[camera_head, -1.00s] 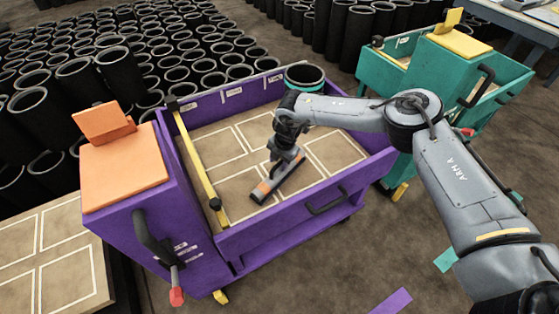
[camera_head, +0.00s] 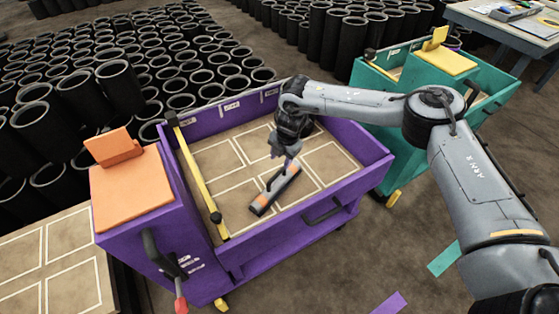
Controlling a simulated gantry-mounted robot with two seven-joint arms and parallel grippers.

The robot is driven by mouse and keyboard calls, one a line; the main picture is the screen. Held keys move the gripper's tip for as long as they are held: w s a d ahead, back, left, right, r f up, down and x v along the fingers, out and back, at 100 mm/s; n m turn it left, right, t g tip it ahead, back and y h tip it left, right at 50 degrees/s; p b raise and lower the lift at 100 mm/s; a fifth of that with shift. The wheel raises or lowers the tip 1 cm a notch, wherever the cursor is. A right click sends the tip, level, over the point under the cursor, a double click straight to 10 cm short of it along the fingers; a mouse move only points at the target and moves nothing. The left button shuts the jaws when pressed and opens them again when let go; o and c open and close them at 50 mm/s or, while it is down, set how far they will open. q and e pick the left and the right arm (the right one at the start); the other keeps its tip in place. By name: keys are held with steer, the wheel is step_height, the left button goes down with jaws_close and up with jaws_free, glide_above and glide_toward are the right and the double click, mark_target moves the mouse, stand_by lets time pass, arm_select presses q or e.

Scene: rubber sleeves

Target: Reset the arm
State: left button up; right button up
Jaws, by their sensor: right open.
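My right arm comes in from the right and reaches over the purple cart (camera_head: 340,190). The black sleeve with a teal band that showed at the cart's back is now largely or wholly hidden behind my arm. My left gripper is not in view.
A yellow bar (camera_head: 196,175) crosses the purple cart's left side, beside an orange-topped box (camera_head: 132,190). A teal cart (camera_head: 480,110) stands at the right. Many black sleeves (camera_head: 160,60) stand behind. A table (camera_head: 515,35) is at the upper right.

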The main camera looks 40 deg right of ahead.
steer(key=shift+s+r, duration=0.1)
steer(key=shift+r, duration=0.6)
